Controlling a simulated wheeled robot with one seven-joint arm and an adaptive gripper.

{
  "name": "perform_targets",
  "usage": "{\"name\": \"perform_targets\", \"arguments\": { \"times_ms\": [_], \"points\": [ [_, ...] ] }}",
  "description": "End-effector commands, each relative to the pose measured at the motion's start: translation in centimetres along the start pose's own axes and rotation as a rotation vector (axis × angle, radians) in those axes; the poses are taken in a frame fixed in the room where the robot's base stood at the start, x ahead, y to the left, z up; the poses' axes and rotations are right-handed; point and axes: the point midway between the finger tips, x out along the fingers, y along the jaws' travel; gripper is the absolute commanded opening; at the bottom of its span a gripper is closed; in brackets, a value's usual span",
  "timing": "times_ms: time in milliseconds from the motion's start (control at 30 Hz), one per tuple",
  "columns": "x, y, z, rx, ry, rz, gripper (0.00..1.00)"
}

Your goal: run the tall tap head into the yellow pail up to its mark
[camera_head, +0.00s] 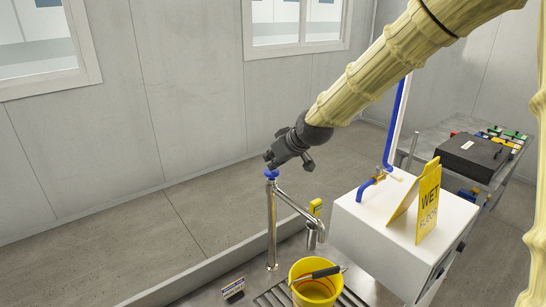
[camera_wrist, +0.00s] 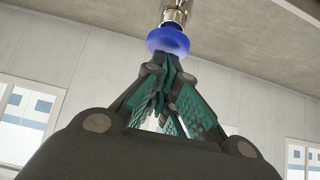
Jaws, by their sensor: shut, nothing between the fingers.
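The tall tap head (camera_head: 271,222) is a chrome column with a blue knob (camera_head: 271,174) on top and a spout bending to the right and down. My gripper (camera_head: 273,160) is just above the blue knob. In the wrist view my gripper (camera_wrist: 166,62) has its fingers together, empty, with tips at the blue knob (camera_wrist: 168,40); I cannot tell whether they touch it.
A white box (camera_head: 380,240) with a brass tap and blue pipe stands to the right. A yellow wet-floor sign (camera_head: 428,203) stands on it. A small label block (camera_head: 233,288) lies left of the pail. A bench with a black case (camera_head: 470,156) stands at the back right.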

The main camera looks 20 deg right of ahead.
Motion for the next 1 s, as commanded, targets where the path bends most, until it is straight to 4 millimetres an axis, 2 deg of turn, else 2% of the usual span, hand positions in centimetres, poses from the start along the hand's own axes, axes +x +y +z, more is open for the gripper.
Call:
{"name": "perform_targets", "arguments": {
  "times_ms": [200, 467, 1000],
  "points": [
    [0.1, 0.0, 0.1, 0.0, 0.0, 0.0, 0.0],
    [1.4, 0.0, 1.4, 0.001, 0.0, -0.001, 0.0],
    [1.4, -0.1, 1.5, 0.001, -0.004, -0.002, 0.0]
  ]
}}
